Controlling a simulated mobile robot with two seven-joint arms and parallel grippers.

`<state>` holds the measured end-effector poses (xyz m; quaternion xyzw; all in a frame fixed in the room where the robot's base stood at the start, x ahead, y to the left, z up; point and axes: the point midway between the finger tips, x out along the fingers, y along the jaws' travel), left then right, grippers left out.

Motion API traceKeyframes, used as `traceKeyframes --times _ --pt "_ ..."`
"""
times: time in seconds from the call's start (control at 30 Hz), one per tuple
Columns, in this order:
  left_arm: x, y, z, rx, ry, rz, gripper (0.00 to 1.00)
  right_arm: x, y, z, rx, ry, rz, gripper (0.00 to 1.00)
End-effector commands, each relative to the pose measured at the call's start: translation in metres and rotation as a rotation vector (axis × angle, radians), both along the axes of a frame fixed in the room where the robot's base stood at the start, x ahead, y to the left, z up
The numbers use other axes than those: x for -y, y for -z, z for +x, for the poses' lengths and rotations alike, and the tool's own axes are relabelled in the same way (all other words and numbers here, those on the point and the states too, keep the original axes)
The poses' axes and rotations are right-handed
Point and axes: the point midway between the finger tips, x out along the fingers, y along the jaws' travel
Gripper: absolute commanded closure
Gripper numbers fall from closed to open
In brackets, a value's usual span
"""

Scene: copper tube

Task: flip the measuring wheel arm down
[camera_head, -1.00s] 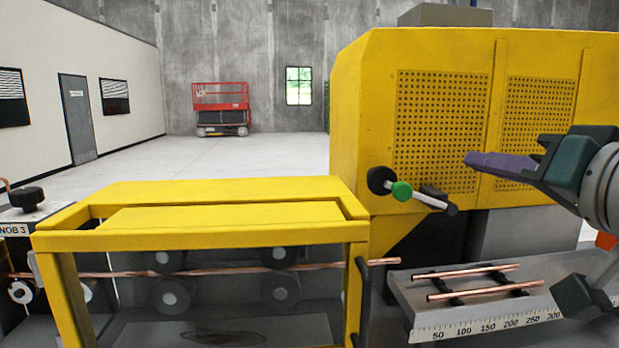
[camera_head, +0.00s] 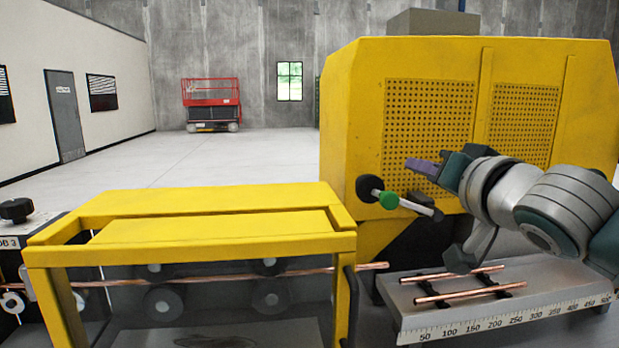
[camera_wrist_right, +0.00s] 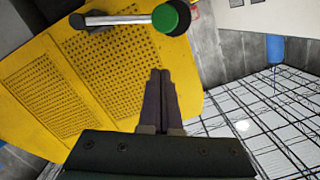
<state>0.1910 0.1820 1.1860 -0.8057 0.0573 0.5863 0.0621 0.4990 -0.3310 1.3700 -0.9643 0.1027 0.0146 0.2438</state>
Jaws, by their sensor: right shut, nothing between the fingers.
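The measuring wheel arm (camera_head: 415,207) is a short light rod on the front of the yellow machine. It has a round black hub and a green wheel (camera_head: 389,200) at its left end and a dark block at its right end. It slopes slightly down to the right. In the right wrist view the arm (camera_wrist_right: 118,19) and the green wheel (camera_wrist_right: 171,17) lie beyond the fingertips. My right gripper (camera_head: 410,164) is shut and empty, above the arm and apart from it. Its closed fingers (camera_wrist_right: 160,75) point toward the wheel in the wrist view. My left gripper is out of view.
The yellow machine housing (camera_head: 350,110) stands behind the arm. A yellow guard frame (camera_head: 190,250) with rollers and a copper tube (camera_head: 375,266) is at left. A ruled tray (camera_head: 400,310) with two cut copper tubes (camera_head: 460,294) lies below my right arm.

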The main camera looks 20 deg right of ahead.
Motion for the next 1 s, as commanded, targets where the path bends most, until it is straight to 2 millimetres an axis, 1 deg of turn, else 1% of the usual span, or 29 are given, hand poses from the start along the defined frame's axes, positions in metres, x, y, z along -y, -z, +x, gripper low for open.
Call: traceKeyframes --times 0.03,0.2,0.37,0.77,1.0 --pt "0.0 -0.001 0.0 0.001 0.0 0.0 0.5 -0.006 0.011 0.001 -0.008 -0.001 0.007 1.0" --pt "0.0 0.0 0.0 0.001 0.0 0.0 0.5 -0.013 0.027 0.005 -0.007 0.0 0.005 1.0" --pt "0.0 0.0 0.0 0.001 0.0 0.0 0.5 -0.015 0.032 0.006 -0.005 -0.002 0.002 1.0" --pt "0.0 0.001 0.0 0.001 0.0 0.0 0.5 -0.016 0.033 0.006 -0.006 -0.002 -0.003 1.0" --pt "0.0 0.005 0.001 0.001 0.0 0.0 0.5 -0.019 0.037 0.007 -0.017 -0.002 -0.049 1.0"
